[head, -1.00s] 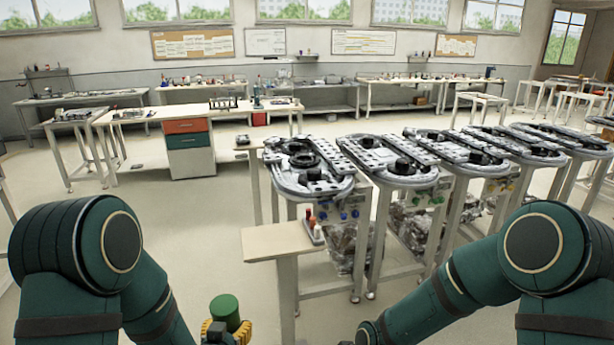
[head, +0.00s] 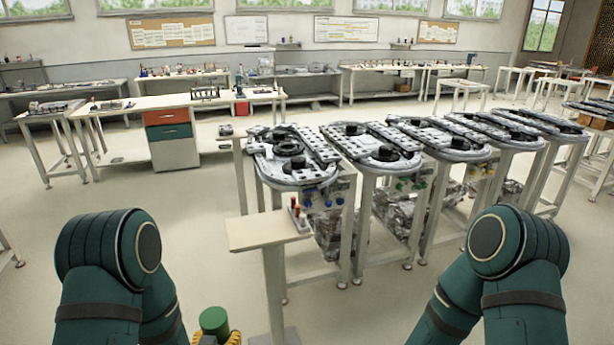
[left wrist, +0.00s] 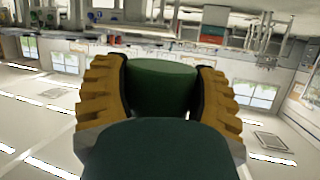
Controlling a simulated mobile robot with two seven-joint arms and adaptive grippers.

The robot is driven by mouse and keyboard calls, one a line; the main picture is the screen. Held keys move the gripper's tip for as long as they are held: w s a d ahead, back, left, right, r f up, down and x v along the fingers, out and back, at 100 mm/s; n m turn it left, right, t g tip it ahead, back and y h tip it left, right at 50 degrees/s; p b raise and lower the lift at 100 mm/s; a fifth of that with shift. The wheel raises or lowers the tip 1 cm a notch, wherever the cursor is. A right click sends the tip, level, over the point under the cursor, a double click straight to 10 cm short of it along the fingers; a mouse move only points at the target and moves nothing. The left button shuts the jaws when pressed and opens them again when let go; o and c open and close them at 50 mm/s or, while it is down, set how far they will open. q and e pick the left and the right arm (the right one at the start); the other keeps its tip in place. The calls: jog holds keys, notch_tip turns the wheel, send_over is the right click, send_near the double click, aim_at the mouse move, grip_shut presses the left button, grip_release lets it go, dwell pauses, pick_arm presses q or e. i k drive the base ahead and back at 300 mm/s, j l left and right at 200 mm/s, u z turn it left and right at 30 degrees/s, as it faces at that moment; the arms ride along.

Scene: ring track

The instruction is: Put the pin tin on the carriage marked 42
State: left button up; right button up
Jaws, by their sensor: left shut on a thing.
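A green cylinder, which I take to be the pin tin (head: 214,321), shows at the bottom edge of the head view. My left gripper (head: 220,339), with yellow ribbed fingers, is shut on it. In the left wrist view the tin (left wrist: 162,85) is held between both fingers, clear of any surface. A ring track (head: 265,178) with dark carriages stands on the nearest stand, ahead and to the right of the tin. No number 42 can be read on any carriage. My right gripper is outside the frames.
More track stands (head: 385,160) run to the right. A workbench with drawers (head: 170,140) is at left. The floor at left is open.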

aim_at(308, 174)
jog(key=i+l+u, duration=0.2)
jog(key=i+l, duration=0.3)
jog(key=i, duration=0.25)
jog(key=i+l+u, duration=0.2)
jog(key=i+l, duration=0.45)
